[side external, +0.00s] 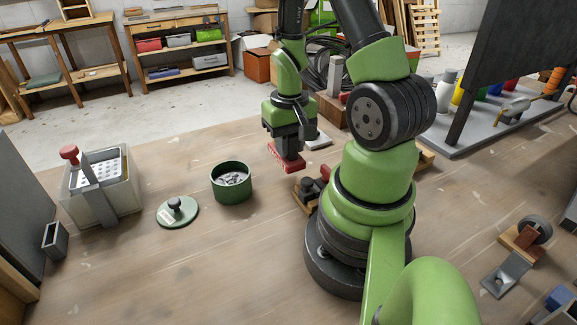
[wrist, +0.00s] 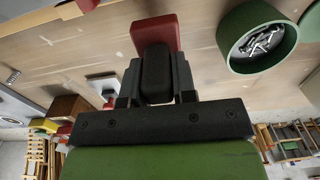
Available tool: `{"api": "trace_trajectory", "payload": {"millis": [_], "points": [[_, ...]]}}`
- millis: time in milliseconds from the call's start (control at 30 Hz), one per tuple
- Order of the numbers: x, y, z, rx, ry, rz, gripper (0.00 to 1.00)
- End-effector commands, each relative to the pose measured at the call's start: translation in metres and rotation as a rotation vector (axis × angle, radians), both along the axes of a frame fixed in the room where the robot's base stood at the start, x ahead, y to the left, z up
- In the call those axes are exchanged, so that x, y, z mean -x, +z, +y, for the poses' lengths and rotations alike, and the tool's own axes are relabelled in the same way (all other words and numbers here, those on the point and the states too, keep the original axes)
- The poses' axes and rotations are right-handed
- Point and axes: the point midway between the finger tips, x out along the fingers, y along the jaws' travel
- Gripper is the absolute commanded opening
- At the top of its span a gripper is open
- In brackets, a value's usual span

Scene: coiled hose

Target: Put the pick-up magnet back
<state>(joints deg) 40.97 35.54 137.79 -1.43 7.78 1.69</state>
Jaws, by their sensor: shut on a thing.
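The pick-up magnet (side external: 287,158), a red block-like piece, is in the jaws of my gripper (side external: 289,146), above the wooden bench. In the wrist view the red magnet (wrist: 155,31) sticks out past my gripper (wrist: 156,76), which is shut on it. The black fingers and a dark part between them hide some of it. I cannot tell exactly how high it is above the bench.
An open green tin (side external: 232,188) with metal pieces inside stands left of my gripper. Its knobbed green lid (side external: 177,213) lies beside it. A pale box with a red knob (side external: 69,153) stands farther left. A pale flat plate (side external: 319,141) lies behind my gripper.

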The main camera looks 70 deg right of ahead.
Motion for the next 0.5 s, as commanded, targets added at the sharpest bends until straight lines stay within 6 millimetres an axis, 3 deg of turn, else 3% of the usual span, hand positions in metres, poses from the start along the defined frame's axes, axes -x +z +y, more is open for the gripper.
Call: {"api": "trace_trajectory", "payload": {"millis": [500], "points": [[0.0,-0.052,0.001,-0.002,0.002,0.002,0.0]]}}
